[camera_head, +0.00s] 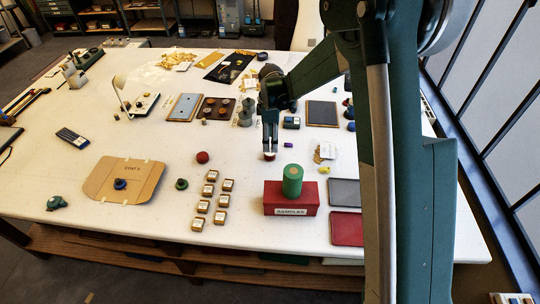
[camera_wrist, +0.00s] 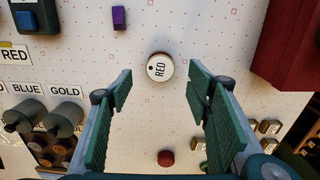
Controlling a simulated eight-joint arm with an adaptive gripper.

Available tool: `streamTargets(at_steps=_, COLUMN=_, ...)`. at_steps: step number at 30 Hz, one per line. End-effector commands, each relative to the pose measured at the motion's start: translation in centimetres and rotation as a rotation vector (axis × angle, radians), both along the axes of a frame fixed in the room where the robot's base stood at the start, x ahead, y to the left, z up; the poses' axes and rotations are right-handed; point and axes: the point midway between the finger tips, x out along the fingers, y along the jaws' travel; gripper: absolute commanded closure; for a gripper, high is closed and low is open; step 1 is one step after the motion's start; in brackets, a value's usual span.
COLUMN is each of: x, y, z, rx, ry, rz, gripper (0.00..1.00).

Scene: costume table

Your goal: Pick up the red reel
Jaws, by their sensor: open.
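The reel with a white top marked RED (camera_wrist: 159,68) stands on the white table, its label facing up and a thin reddish-brown side showing. In the wrist view it lies just beyond and between the fingertips of my gripper (camera_wrist: 160,82), with a gap on both sides. In the head view my gripper (camera_head: 270,148) points down right over the reel (camera_head: 269,156), which is partly hidden by the fingers. My gripper is open and holds nothing. I cannot tell the exact height gap between the fingertips and the reel.
A red SAMPLES box (camera_head: 290,198) with a green cylinder (camera_head: 292,180) on it stands near, to the right. A plain red round piece (camera_head: 202,157) lies to the left. Small labelled blocks (camera_head: 220,217) stand in front. Grey spindles (camera_head: 245,113) stand behind. Table around the reel is clear.

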Motion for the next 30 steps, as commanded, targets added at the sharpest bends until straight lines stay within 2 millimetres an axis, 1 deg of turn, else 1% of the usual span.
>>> streamTargets(at_steps=8, x=0.0, y=0.0, z=-0.2, rx=0.000, ry=0.000, rz=-0.001, gripper=0.50)
streamTargets(at_steps=19, x=0.0, y=0.0, z=-2.4, rx=0.000, ry=0.000, rz=-0.002, gripper=0.50)
streamTargets(at_steps=30, x=0.0, y=0.0, z=-2.6, rx=0.000, ry=0.000, rz=-0.002, gripper=0.50)
